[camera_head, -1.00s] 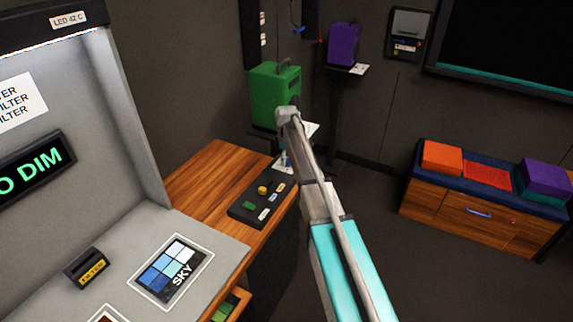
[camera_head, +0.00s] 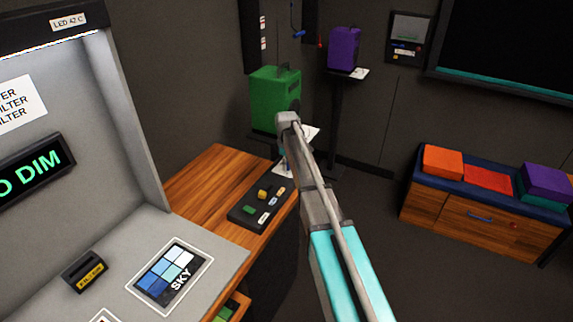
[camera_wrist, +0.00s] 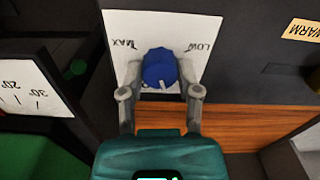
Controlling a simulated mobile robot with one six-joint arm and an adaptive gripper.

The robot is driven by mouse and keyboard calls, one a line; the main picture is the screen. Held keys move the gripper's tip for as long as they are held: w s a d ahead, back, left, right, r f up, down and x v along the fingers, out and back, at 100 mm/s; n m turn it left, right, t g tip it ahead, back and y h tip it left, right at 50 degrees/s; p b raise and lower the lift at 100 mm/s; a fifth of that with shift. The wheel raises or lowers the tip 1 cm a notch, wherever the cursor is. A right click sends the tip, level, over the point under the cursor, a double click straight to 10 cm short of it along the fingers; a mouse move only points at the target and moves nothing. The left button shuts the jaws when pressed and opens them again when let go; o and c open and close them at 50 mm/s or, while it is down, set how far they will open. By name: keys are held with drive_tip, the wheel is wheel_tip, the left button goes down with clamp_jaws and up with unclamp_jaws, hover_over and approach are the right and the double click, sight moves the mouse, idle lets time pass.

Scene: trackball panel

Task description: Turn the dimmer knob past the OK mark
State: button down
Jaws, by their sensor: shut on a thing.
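The blue dimmer knob (camera_wrist: 160,68) is in the wrist view, on a white plate (camera_wrist: 120,25) marked MAX and LOW, with the lettering upside down. A small pale pointer shows on the knob's lower side. My gripper (camera_wrist: 160,80) has one finger on each side of the knob and is shut on it. No OK mark is readable; the plate is partly covered by the knob and fingers. In the head view the knob is not clearly visible and my arm hides most of the gripper. A display (camera_head: 35,168) at the left, cut by the frame, shows "O DIM" in green.
A dark control box (camera_head: 245,215) with small coloured parts lies on the wooden desk (camera_head: 205,180). A green box (camera_head: 275,95) stands behind my arm's end. A booth with a "SKY" colour card (camera_head: 170,275) is on the left. Open floor lies right of my arm.

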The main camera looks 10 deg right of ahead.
drive_tip(key=shift+m, duration=0.3)
drive_tip(key=m, duration=1.4)
drive_tip(key=shift+s+m, duration=0.1)
drive_tip(key=shift+m, duration=0.3)
drive_tip(key=m, duration=0.4)
drive_tip(key=shift+m, duration=0.3)
drive_tip(key=shift+c, duration=1.5)
unclamp_jaws()
